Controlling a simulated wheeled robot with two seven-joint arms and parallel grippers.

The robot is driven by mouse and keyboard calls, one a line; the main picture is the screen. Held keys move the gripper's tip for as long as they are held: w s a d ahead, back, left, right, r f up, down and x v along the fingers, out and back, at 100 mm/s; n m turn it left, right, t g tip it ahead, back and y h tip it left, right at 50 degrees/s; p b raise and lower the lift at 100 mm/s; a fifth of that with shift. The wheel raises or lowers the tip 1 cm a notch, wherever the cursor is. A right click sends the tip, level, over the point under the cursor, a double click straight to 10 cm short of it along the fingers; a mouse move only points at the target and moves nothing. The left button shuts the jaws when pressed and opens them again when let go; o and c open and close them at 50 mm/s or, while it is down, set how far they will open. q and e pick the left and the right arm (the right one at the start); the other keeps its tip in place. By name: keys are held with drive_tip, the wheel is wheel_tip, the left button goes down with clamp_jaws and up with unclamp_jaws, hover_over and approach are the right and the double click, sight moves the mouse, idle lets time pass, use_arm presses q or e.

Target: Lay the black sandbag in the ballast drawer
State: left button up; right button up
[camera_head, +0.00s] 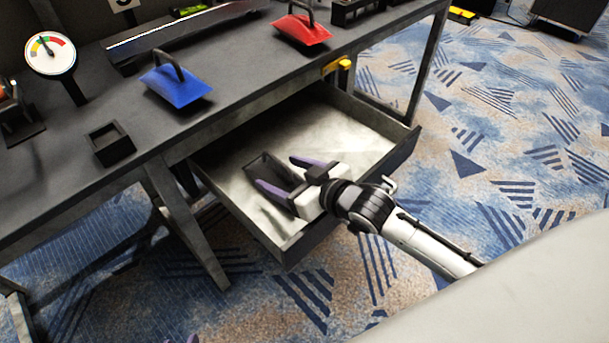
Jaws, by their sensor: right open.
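The ballast drawer (395,160) is pulled out from under the grey workbench, with a pale floor inside. A dark object that looks like the black sandbag (264,164) is low in the drawer, toward its left part; its underside is hidden, so I cannot tell how flat it lies. My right gripper (275,171) is over the drawer with its purple fingers spread, one on each side of the dark object in this view. It is open. Only purple tips of my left gripper (182,340) show at the bottom edge.
On the bench are a blue sandbag (178,87) and a red sandbag (301,30) with black handles, a small black open box (111,144) and a round gauge (50,54). A yellow piece (336,65) is on the bench's front edge.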

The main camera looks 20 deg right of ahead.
drive_tip(key=p+v, duration=0.2)
drive_tip(key=v, duration=0.7)
drive_tip(key=shift+r, duration=0.5)
